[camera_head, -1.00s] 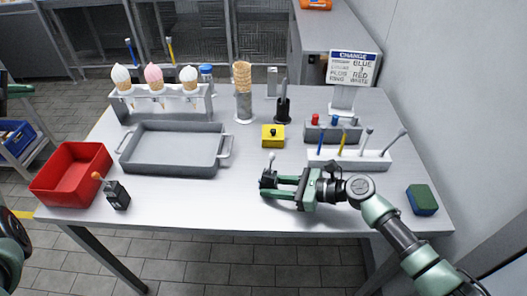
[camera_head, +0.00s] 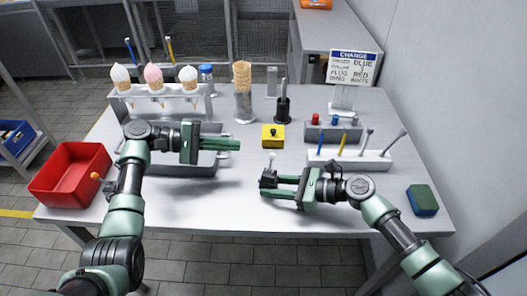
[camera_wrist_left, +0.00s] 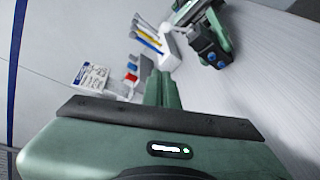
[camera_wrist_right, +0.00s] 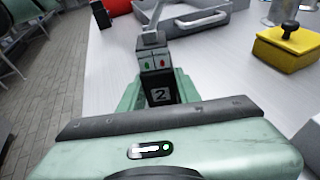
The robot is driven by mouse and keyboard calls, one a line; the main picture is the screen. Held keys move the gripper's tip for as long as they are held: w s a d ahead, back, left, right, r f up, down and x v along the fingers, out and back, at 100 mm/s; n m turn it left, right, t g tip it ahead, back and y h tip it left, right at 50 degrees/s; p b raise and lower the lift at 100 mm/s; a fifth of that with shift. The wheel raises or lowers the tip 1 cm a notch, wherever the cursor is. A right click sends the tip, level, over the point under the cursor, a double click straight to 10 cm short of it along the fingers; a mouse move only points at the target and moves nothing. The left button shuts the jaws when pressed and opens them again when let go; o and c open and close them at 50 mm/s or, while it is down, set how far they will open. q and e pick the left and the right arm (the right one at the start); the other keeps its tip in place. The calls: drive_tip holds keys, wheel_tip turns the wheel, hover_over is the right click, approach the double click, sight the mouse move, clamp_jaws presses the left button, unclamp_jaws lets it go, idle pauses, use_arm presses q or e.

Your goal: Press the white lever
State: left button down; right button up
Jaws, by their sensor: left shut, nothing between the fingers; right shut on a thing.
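The white lever (camera_head: 271,157) is a short stalk with a pale knob on a small dark lever box (camera_head: 267,177). My right gripper (camera_head: 268,187) is shut on that box at the table's front middle. The left wrist view also shows the box (camera_wrist_left: 212,55) beyond my left fingers.
A grey tray (camera_head: 180,168) lies partly under my left arm. The red bin (camera_head: 58,190) is far left.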

sight(271, 163)
use_arm(q)
drive_tip(key=s+d, duration=0.2)
drive_tip(key=d, duration=0.7)
drive_tip(key=shift+f, duration=0.2)
idle(0.3)
